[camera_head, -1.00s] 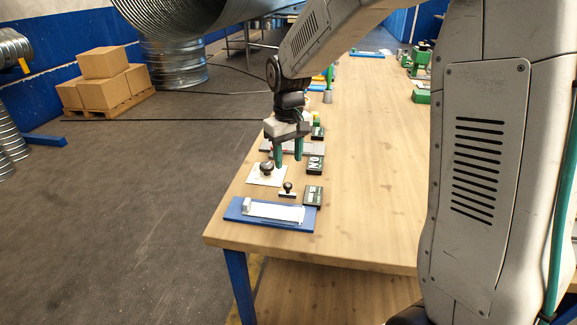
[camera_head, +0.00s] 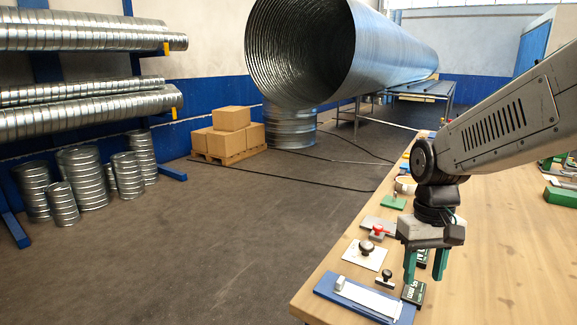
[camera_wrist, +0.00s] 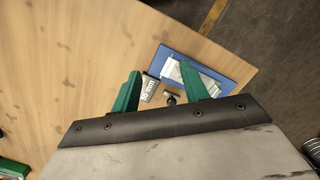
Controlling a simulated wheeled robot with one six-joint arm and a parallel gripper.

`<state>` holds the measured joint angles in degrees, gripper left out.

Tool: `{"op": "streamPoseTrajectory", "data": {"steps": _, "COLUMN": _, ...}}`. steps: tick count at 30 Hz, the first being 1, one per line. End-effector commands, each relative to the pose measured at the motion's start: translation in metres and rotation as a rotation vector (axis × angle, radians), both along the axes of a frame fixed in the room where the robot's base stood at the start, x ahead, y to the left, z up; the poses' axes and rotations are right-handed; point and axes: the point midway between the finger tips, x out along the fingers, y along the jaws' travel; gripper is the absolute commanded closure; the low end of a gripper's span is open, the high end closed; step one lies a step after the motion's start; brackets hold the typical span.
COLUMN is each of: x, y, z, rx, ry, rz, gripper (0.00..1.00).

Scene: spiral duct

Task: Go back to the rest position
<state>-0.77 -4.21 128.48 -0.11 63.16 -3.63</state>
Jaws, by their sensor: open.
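My gripper (camera_head: 424,272) hangs pointing down above the near end of the wooden table in the head view, fingers apart with nothing between them. Its green fingers also show in the wrist view (camera_wrist: 160,72). Below it are a small black labelled pad (camera_head: 414,294) and a small black-handled stamp (camera_head: 385,277). The pad (camera_wrist: 149,88) and the stamp (camera_wrist: 170,98) appear between the fingers in the wrist view. A larger stamp (camera_head: 366,248) stands on a white plate to the left. Another dark pad is partly hidden behind the fingers.
A blue board (camera_head: 329,288) with a white strip lies at the table's near corner. A large spiral duct (camera_head: 400,50) stretches across the back. Boxes (camera_head: 230,118) stand on a pallet. The floor left of the table (camera_head: 220,240) is clear.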

Motion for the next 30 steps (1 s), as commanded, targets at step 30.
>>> {"op": "streamPoseTrajectory", "data": {"steps": 30, "x": -0.177, "y": -0.006, "z": 0.059, "rx": 0.0, "ry": -0.246, "rz": -0.08, "gripper": 0.55}}
